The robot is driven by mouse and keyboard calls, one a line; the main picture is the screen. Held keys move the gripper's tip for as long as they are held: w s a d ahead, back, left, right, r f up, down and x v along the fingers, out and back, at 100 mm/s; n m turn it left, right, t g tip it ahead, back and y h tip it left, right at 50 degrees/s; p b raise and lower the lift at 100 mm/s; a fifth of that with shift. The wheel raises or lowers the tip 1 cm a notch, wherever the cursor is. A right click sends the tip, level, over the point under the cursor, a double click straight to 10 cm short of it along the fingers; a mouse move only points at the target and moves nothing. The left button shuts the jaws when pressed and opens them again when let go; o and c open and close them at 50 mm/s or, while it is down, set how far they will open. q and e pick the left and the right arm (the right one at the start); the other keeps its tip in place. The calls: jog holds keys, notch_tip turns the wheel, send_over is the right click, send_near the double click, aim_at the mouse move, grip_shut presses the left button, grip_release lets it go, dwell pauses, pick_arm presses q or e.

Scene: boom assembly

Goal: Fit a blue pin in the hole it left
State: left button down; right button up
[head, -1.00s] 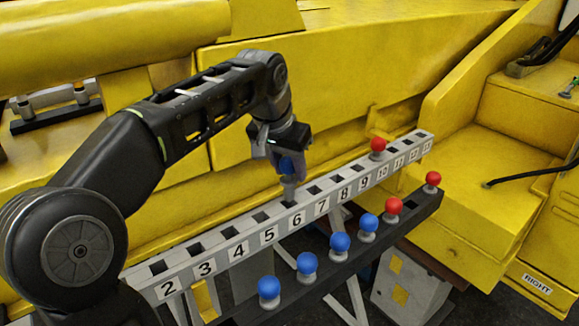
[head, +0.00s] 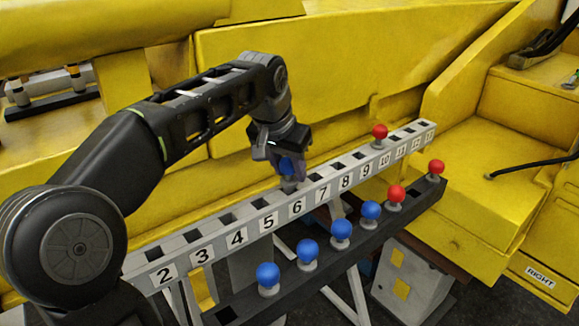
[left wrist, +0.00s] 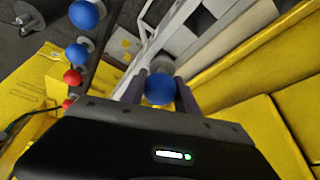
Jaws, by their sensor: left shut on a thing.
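My left gripper (head: 288,174) is shut on a blue pin (head: 286,165), its round head between the fingers. In the left wrist view the same blue pin (left wrist: 160,89) shows between the two fingers. The pin's grey lower part meets the top of the light grey numbered rail (head: 222,230) at the hole behind label 6, covering that hole. How deep the pin sits is hidden. A row of blue pins (head: 306,251) and red pins (head: 396,194) stands upright in the dark rail (head: 425,206) in front. My right gripper is not in view.
A red pin (head: 380,132) stands in the numbered rail near label 10. Other square holes in this rail are empty. The yellow machine body (head: 330,70) rises close behind the rail. A grey box (head: 412,285) stands below at the right.

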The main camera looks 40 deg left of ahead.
pick_arm(q)
jog(key=shift+f+b, duration=0.5)
jog(key=shift+f, duration=0.25)
jog(key=c, duration=0.9)
grip_release()
jog(key=shift+o, duration=0.2)
jog(key=v, duration=0.8)
jog(key=shift+f, duration=0.1)
